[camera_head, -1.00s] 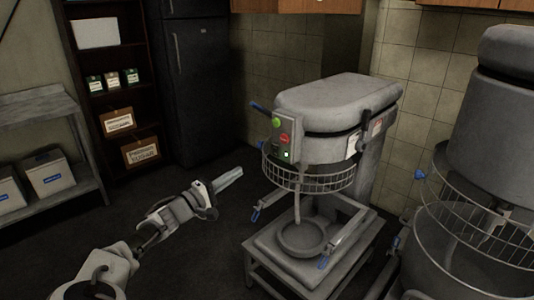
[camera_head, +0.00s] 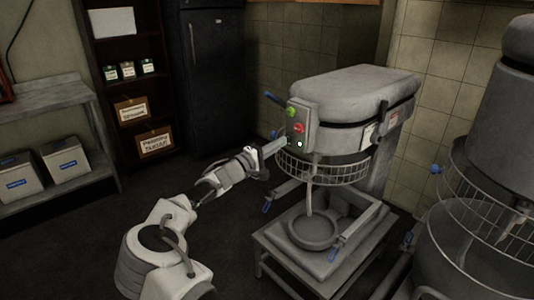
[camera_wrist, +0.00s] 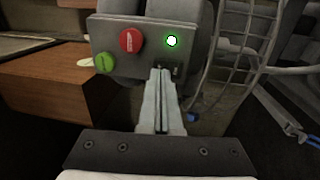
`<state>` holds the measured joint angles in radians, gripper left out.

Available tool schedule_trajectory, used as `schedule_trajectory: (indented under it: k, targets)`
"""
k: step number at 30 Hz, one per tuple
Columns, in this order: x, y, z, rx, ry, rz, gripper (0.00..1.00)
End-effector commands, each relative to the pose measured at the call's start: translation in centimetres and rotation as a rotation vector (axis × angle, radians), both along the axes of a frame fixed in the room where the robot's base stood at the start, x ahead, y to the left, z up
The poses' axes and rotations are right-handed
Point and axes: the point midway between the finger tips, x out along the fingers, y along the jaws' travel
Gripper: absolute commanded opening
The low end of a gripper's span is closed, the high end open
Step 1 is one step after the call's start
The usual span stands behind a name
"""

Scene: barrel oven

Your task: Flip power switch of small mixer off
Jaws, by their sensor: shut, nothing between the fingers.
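The small mixer (camera_head: 345,98) stands on a low stand in the head view, with its grey control panel (camera_head: 303,125) on the front. The panel carries a green button (camera_wrist: 105,63), a red button (camera_wrist: 131,40) and a green-lit round light (camera_wrist: 171,41). My gripper (camera_head: 283,144) is shut and empty, its tips at the panel's lower edge. In the wrist view the fingertips (camera_wrist: 161,72) lie just below the light and overlap a small dark switch-like part (camera_wrist: 177,70). I cannot tell whether they touch it, nor which way it is set.
A wire bowl guard (camera_head: 322,169) hangs under the mixer head, close right of my gripper. Blue-tipped levers (camera_head: 271,97) stick out from the mixer. A larger mixer (camera_head: 500,110) stands at the right. Shelves and a dark fridge (camera_head: 212,70) are behind; floor at left is clear.

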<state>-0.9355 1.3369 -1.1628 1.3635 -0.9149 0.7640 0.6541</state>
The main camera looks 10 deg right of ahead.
Motion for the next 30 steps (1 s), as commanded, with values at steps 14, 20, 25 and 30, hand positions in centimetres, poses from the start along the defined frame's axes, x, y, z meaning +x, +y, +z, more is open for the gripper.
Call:
schedule_trajectory:
  k: [14, 20, 25, 30]
  targets:
    - [0.8, -1.1, 0.2, 0.0, 0.0, 0.001, 0.0]
    - [1.0, -1.5, 0.8, 0.036, 0.021, -0.002, 0.0]
    - [1.4, -2.1, 1.5, 0.133, 0.089, 0.0, 0.0]
    - [1.5, -2.2, 0.9, 0.135, 0.098, -0.001, 0.0]
